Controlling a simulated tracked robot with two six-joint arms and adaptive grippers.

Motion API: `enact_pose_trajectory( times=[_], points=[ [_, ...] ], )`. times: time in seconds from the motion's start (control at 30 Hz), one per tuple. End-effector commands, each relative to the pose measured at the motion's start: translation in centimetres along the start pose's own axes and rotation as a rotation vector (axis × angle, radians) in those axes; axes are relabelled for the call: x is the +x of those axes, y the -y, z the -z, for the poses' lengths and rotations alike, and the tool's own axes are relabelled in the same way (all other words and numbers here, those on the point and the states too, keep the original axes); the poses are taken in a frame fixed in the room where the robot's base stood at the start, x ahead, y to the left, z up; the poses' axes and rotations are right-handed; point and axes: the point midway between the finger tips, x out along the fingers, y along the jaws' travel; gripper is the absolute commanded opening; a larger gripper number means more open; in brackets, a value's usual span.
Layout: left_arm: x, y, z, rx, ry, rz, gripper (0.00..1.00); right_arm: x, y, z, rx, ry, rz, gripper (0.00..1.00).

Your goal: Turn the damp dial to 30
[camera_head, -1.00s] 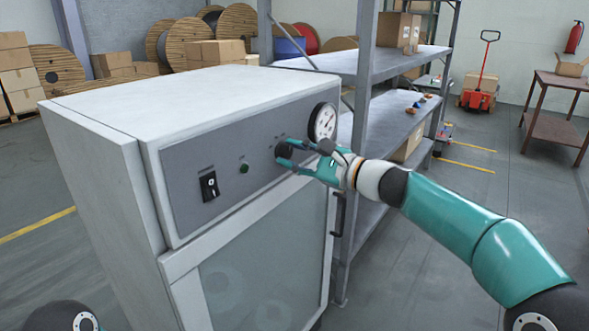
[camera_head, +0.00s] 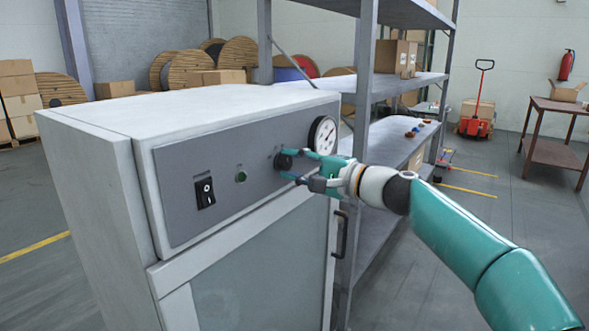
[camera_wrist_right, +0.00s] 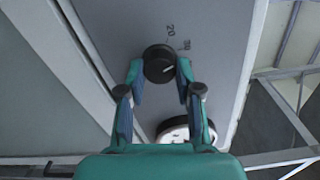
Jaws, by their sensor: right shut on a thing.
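The damp dial (camera_head: 284,160) is a small round black knob on the grey front panel of a white cabinet. In the right wrist view the dial (camera_wrist_right: 159,63) has a pale mark on its face. The printed numbers 20 and 30 (camera_wrist_right: 184,45) stand beside it. My right gripper (camera_head: 292,166) reaches the panel from the right. Its two teal fingers (camera_wrist_right: 159,75) are on opposite sides of the dial, shut on it. I cannot read exactly which number the mark points at. My left gripper is out of view.
A round white gauge (camera_head: 323,135) is right of the dial. A green button (camera_head: 241,176) and a black rocker switch (camera_head: 205,192) are to its left. A metal shelf rack (camera_head: 365,120) stands close behind my right arm.

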Motion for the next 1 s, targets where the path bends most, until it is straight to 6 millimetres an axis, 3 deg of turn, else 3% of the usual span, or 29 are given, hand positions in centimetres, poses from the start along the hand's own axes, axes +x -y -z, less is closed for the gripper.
enact_pose_trajectory(
  times=[0.33, 0.37, 0.5, 0.83, 1.0],
  points=[
    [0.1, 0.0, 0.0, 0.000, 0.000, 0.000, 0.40, 0.2, -0.7, -0.1, 0.000, 0.009, -0.014, 0.00],
    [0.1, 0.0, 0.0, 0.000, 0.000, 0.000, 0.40, 0.2, -0.7, -0.1, 0.000, 0.009, -0.014, 0.35],
    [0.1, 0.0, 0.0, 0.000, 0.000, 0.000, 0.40, 0.2, -0.6, -0.1, 0.000, 0.008, -0.012, 0.59],
    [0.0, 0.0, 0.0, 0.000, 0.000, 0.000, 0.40, 0.0, -0.3, 0.0, -0.001, 0.003, -0.005, 0.59],
    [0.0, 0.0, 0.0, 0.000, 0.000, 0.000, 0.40, -1.2, -0.2, 0.0, 0.001, 0.002, -0.005, 0.59]
  ],
)
